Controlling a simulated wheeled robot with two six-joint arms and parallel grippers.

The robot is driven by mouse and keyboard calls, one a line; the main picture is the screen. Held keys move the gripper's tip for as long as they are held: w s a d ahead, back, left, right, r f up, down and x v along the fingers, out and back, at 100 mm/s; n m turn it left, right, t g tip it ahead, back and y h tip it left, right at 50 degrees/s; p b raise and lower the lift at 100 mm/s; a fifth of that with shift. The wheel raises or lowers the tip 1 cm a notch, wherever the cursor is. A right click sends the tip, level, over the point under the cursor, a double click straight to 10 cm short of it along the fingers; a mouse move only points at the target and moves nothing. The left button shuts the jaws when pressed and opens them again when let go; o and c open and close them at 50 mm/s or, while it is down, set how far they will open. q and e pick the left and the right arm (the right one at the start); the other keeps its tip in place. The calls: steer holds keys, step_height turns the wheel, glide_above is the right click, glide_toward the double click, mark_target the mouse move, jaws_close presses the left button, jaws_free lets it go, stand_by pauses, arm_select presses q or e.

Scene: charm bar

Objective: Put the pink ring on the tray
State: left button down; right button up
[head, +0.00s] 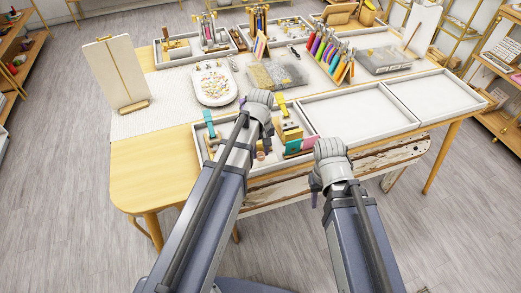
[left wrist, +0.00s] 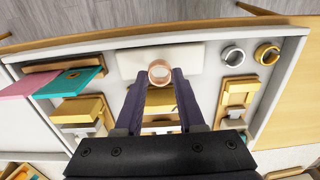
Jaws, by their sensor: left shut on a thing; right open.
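The pink ring (left wrist: 159,73), a rose-gold band, is between the tips of my left gripper (left wrist: 160,82) in the left wrist view. The gripper is shut on it. The ring appears over a pale rectangular pad (left wrist: 188,55) inside a white-walled tray (left wrist: 190,34); I cannot tell whether it touches the pad. In the head view my left gripper (head: 244,101) is over the tray's left compartment, and its wrist hides the ring. My right gripper (head: 315,197) is open at the tray's front edge, its fingers mostly hidden by its wrist.
A silver ring (left wrist: 233,56) and a gold ring (left wrist: 266,53) lie right of the pad. Gold-coloured stands and a teal card (left wrist: 72,82) crowd the compartment. The tray's middle compartment (head: 362,116) looks empty. An oval dish of beads (head: 213,84) stands behind.

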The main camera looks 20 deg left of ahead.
arm_select(q)
steer(key=shift+f+b, duration=1.1)
stand_by(1.6)
steer(key=shift+c, duration=2.2)
jaws_free()
steer(key=shift+r, duration=0.15)
step_height(320, 180, up, 7)
steer(key=p, duration=0.7)
steer(key=shift+r+p, duration=0.15)
steer(key=shift+p, duration=0.15)
steer(key=s+d+m+y, duration=0.1)
steer(key=s+d+m, duration=0.9)
steer(key=s, duration=0.4)
steer(key=shift+s+d+m, duration=0.25)
steer(key=shift+m, duration=0.05)
